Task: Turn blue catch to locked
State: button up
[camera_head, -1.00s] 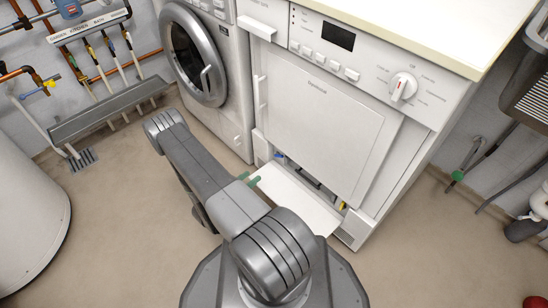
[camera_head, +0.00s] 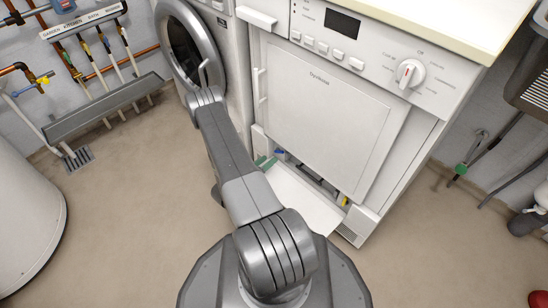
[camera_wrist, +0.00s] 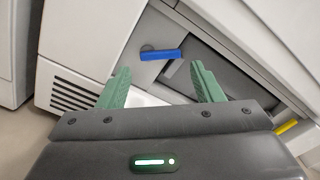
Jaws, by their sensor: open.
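The blue catch (camera_wrist: 161,55) is a short bar on the grey panel in the dryer's low compartment. In the wrist view it lies nearly level, a little beyond my gripper and between the lines of its fingers. The blue catch also shows small in the head view (camera_head: 279,152). My gripper (camera_wrist: 161,82) has two green fingers, spread open and empty, pointing at the panel and apart from the catch. In the head view only a bit of green finger (camera_head: 265,163) shows beside the opening; my arm hides the rest.
A yellow catch (camera_wrist: 287,126) sits at the compartment's right end. The white flap (camera_head: 300,197) hangs open below the compartment. The washing machine (camera_head: 190,45) stands left of the dryer (camera_head: 325,110).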

aim_at(278, 152)
jog(key=shift+b+x, duration=0.5)
jog(key=shift+x, duration=1.75)
jog(key=shift+c, duration=0.4)
jog(key=c, duration=0.6)
